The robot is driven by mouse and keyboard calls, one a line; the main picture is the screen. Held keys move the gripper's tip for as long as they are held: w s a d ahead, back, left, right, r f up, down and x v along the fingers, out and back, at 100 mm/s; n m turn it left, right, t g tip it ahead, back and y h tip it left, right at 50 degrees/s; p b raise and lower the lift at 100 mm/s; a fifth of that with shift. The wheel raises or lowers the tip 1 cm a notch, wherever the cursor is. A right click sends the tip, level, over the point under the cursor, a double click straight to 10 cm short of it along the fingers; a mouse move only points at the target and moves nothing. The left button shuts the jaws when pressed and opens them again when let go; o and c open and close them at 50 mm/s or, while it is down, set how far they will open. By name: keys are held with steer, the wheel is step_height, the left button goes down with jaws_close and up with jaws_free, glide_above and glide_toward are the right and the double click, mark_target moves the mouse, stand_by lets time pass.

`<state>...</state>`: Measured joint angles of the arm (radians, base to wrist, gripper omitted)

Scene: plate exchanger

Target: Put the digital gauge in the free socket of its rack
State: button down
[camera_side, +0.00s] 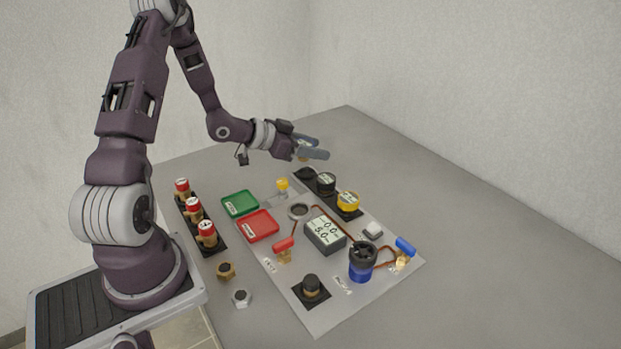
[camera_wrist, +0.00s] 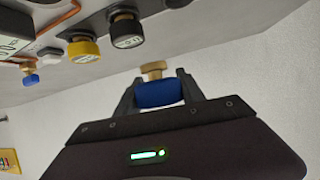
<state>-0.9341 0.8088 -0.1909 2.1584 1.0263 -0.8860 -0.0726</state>
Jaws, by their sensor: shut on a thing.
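My gripper (camera_wrist: 158,88) is shut on the digital gauge (camera_wrist: 155,94), a blue body with a brass fitting (camera_wrist: 154,67). In the side view, my gripper (camera_side: 312,148) holds it above the table just behind the far end of the gauge rack (camera_side: 336,193). Most of the gauge is hidden by the fingers there. The rack is a black strip bearing a black gauge (camera_side: 326,182) and a yellow gauge (camera_side: 348,202). Its far-end place (camera_side: 305,173) looks dark and without a gauge. The wrist view also shows the yellow gauge (camera_wrist: 83,46) and black gauge (camera_wrist: 125,31).
A grey panel (camera_side: 325,322) carries a display box (camera_side: 325,235), a blue pump-like part (camera_side: 362,262), copper pipes and valves. A green tray (camera_side: 240,204), a red tray (camera_side: 259,226) and a rack of red-capped parts (camera_side: 194,208) stand left. The table behind the gauge rack is clear.

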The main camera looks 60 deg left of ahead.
steer(key=n+y, duration=0.2)
glide_above(314, 171)
steer(key=f, duration=0.9)
steer(key=shift+w+a+f, duration=0.15)
steer(key=shift+w+a, duration=0.15)
steer(key=shift+a, duration=0.05)
steer(key=shift+f, duration=0.15)
steer(key=c, duration=0.7)
jaws_free()
